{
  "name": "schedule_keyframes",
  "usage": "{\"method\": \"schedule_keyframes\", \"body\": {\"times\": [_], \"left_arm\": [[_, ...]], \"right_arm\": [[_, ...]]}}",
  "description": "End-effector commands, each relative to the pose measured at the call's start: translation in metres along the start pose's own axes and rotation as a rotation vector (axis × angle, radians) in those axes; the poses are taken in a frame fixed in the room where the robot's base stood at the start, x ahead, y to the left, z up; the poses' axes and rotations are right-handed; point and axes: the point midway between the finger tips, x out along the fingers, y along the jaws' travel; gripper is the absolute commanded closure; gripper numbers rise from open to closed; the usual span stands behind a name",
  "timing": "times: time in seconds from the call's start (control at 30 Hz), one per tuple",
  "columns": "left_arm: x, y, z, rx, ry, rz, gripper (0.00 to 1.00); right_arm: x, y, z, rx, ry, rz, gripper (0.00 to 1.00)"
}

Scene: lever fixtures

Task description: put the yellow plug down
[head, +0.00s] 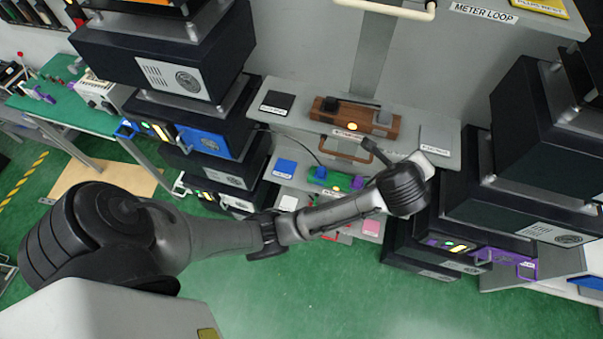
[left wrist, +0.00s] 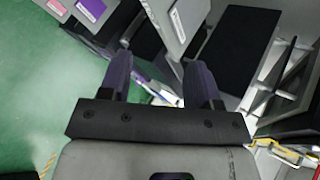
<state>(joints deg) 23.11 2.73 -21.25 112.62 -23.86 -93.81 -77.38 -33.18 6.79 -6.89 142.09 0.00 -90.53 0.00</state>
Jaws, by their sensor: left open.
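My left gripper (left wrist: 160,84) is open in the left wrist view. Its two dark purple-grey fingers stand apart and nothing shows held between them. In the head view my left arm reaches from the lower left across to the shelves, and its wrist hides part of what lies behind it. I cannot make out a yellow plug in either view. A flat yellow plate (head: 540,6) lies at the top right of the head view. My right gripper is not in view.
A wooden box (head: 362,116) with a small light sits on the middle shelf. A green fixture (head: 328,177) and a blue pad (head: 285,168) lie lower. Dark cabinets stand left and right (head: 535,130). A green bench (head: 62,105) is at left. Green floor is clear below.

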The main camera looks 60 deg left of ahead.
Motion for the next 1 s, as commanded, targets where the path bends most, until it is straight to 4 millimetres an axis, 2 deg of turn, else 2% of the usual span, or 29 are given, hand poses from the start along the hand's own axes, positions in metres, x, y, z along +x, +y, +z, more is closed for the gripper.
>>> {"method": "schedule_keyframes", "body": {"times": [0.03,0.2,0.3,0.4,0.5,0.6,0.7,0.8,1.0], "left_arm": [[0.003,0.039,-0.002,-0.097,0.034,0.054,0.43],[-0.007,0.150,0.000,-0.479,0.103,0.230,0.43],[-0.023,0.209,0.005,-0.697,0.106,0.340,0.43],[-0.045,0.259,0.012,-0.898,0.086,0.442,0.43],[-0.068,0.298,0.019,-1.068,0.053,0.528,0.43],[-0.088,0.326,0.026,-1.203,0.014,0.595,0.43],[-0.104,0.344,0.031,-1.301,-0.020,0.642,0.43],[-0.114,0.354,0.034,-1.363,-0.045,0.671,0.43],[-0.120,0.361,0.037,-1.405,-0.062,0.689,0.43]], "right_arm": [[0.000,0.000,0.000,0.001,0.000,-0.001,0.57],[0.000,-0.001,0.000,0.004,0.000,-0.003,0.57],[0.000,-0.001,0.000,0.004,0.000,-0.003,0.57],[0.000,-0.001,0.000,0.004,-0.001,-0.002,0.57],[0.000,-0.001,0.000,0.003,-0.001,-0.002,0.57],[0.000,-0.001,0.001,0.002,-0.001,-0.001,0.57],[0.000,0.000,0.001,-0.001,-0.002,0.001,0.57],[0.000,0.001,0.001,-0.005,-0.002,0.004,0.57],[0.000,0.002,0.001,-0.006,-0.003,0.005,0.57]]}}
